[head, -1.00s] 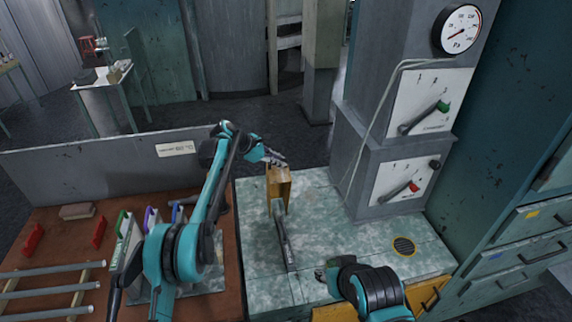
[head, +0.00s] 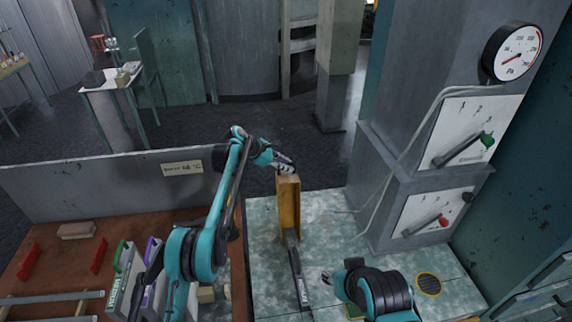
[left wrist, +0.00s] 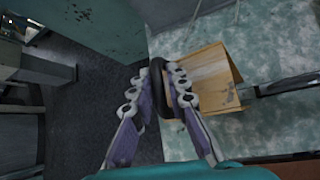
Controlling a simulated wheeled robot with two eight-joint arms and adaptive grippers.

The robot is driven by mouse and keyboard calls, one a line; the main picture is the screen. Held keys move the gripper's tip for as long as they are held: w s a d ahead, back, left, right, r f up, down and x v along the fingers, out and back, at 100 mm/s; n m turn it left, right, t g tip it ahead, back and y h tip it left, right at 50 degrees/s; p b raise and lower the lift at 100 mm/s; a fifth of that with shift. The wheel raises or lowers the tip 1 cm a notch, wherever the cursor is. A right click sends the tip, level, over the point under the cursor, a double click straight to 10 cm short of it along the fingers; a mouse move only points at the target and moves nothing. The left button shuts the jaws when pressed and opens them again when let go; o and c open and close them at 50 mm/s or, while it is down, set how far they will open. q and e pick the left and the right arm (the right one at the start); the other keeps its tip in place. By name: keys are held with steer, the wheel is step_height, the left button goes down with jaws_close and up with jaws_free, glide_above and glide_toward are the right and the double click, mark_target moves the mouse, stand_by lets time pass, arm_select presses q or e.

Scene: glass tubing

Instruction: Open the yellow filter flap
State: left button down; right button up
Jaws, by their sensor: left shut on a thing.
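The yellow filter flap (head: 288,208) stands raised at the far edge of the pale green mottled bench top, its long face showing in the head view. In the left wrist view the flap (left wrist: 212,75) is a wooden-yellow folded panel beside a dark handle (left wrist: 150,98). My left gripper (head: 284,166) is at the top end of the flap. In the left wrist view its fingers (left wrist: 163,82) are closed around the dark handle. My right gripper (head: 327,279) hangs low over the bench, apart from the flap; its fingers are too small to read.
A grey cabinet with levers (head: 430,212) stands to the right. A brown table (head: 70,255) with racks is at left.

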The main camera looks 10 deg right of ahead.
arm_select(q)
steer(key=shift+d, duration=0.1)
steer(key=c, duration=1.7)
jaws_free()
steer(key=shift+o, duration=0.6)
steer(key=shift+d, duration=0.1)
steer(key=shift+a+r, duration=0.25)
steer(key=shift+a, duration=0.1)
steer(key=v, duration=1.1)
steer(key=shift+s, duration=0.15)
steer(key=shift+r, duration=0.1)
